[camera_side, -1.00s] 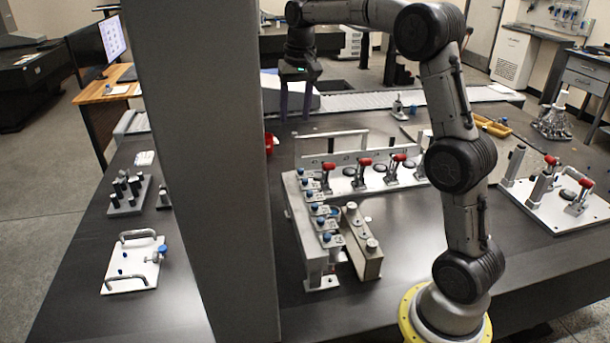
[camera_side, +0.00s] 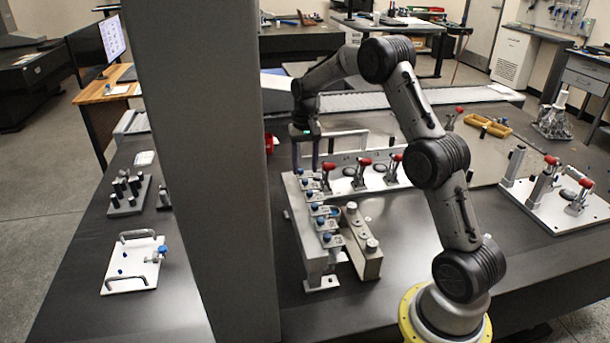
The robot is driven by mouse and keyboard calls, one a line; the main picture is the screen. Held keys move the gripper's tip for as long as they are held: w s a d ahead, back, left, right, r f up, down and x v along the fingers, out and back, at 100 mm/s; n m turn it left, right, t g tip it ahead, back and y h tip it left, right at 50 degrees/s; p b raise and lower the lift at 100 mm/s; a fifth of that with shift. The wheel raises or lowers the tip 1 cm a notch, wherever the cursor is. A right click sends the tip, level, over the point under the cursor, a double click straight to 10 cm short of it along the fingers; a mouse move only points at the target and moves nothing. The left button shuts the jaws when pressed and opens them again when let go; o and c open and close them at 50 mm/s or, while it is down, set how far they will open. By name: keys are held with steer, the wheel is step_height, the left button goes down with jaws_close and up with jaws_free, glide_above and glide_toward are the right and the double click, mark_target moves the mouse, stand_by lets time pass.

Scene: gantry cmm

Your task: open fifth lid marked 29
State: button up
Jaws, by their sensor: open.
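A row of small lids with blue knobs (camera_side: 321,221) runs along the top of a narrow silver block (camera_side: 308,250) in the middle of the table. Their markings are too small to read, so I cannot tell which is marked 29. My gripper (camera_side: 305,166) points down at the far end of this row, just above or behind the farthest lid. Its two dark fingers are apart with nothing visible between them. Whether the fingertips touch anything cannot be told from this side.
A plate with red-handled clamps (camera_side: 363,168) stands right of the row's far end. A metal block with round tops (camera_side: 361,244) stands close beside the row. A thick grey column (camera_side: 205,160) hides table to the left. A white plate with handles (camera_side: 134,265) lies far left.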

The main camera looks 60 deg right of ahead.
mark_target(305, 180)
steer(key=shift+f, duration=1.75)
jaws_close()
